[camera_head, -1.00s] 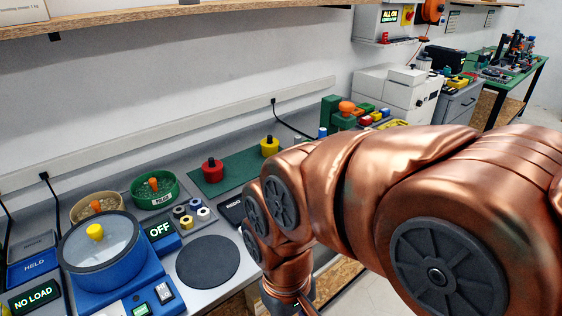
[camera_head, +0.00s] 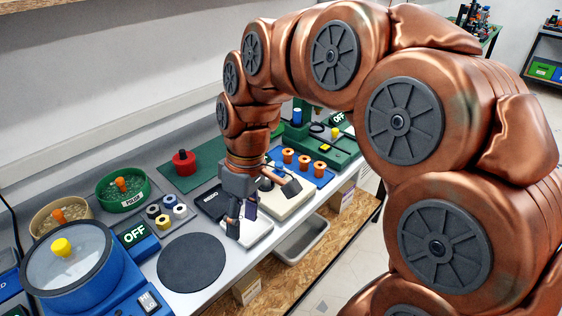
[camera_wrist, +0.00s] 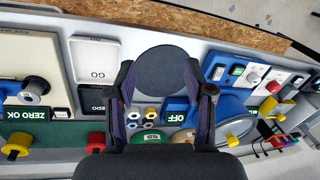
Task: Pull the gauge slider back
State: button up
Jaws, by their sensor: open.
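My gripper (camera_head: 258,208) hangs open and empty above the front of the bench, over pale plates. The wrist view shows its two dark fingers spread apart (camera_wrist: 160,82). I cannot tell for sure which part is the gauge slider. A green fixture (camera_head: 346,156) with a yellow knob (camera_head: 326,147) stands beyond my gripper, partly hidden by my arm. My gripper touches none of these.
A blue tray (camera_head: 322,178) with orange spools lies beyond my gripper. A dark round mat (camera_head: 191,262), a blue lidded machine (camera_head: 105,285) and green and tan bowls (camera_head: 140,196) are at the left. A grey bin (camera_head: 302,238) sits below the bench edge.

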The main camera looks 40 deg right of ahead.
jog(key=w+d+r+n+y, duration=0.1)
jog(key=w+d, duration=0.1)
jog(key=w, duration=0.2)
jog(key=w+d+n, duration=0.1)
jog(key=w+d, duration=0.2)
jog(key=w, duration=0.2)
jog(key=n+t+y+b, duration=0.1)
jog(key=n+t, duration=0.2)
jog(key=n, duration=0.1)
send_near(279, 164)
jog(key=shift+p+x, duration=0.9)
jog(key=shift+x, duration=3.45)
jog(key=shift+d, duration=0.1)
grip_shut()
